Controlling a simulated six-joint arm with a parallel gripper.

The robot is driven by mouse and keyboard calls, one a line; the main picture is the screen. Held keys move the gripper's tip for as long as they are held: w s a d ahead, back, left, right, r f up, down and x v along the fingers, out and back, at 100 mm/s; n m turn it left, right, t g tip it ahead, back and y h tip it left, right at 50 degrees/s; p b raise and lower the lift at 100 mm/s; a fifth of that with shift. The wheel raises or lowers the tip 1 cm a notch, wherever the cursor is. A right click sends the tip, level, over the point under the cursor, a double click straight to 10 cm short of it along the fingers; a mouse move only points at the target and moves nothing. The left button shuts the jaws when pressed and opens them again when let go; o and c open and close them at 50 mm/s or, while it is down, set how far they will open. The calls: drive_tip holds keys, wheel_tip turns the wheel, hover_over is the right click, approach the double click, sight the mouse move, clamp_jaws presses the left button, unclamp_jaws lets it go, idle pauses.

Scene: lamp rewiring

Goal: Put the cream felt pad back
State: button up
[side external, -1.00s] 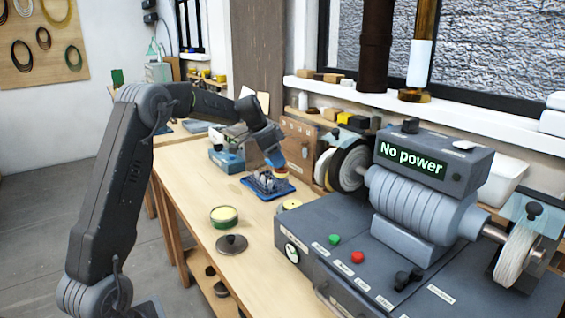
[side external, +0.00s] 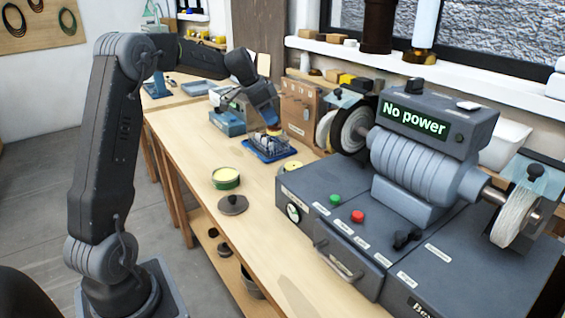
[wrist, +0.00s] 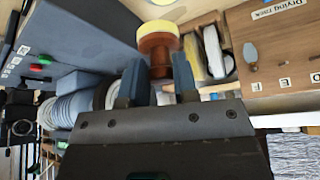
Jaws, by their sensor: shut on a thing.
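The cream felt pad shows in the wrist view as a cream disc (wrist: 158,27) on a brown round grip (wrist: 158,55). My gripper (wrist: 158,78) is shut on the brown grip, with one finger on each side. In the side view my gripper (side external: 270,122) holds the pad (side external: 273,131) above the blue tray (side external: 258,157); whether it touches anything there I cannot tell. The drying rack (wrist: 285,45) shows at the right of the wrist view, with lettered places; in the side view it is the wooden box (side external: 297,108) behind the tray.
A green tin with cream contents (side external: 226,178) and a dark round lid (side external: 233,204) are on the bench in front. A yellowish disc (side external: 292,166) lies beside the grey polishing machine (side external: 420,165), whose sign reads "No power".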

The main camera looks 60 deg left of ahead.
drive_tip(key=s+a+f+n+y, duration=0.1)
drive_tip(key=s+f+n, duration=0.1)
drive_tip(key=s, duration=0.5)
drive_tip(key=s+f+n+y, duration=0.1)
drive_tip(key=s+f+n, duration=0.15)
drive_tip(key=s, duration=0.45)
drive_tip(key=w+d+f, duration=0.2)
drive_tip(key=w, duration=0.1)
drive_tip(key=w+d+f, duration=0.2)
drive_tip(key=f, duration=0.1)
drive_tip(key=w+d+f, duration=0.2)
drive_tip(key=w+d, duration=0.1)
drive_tip(key=shift+w+f, duration=0.15)
drive_tip(key=shift+w, duration=0.2)
drive_tip(key=shift+f, duration=2)
drive_tip(key=shift+f, duration=0.1)
drive_tip(key=o, duration=0.8)
drive_tip(key=shift+o, duration=0.3)
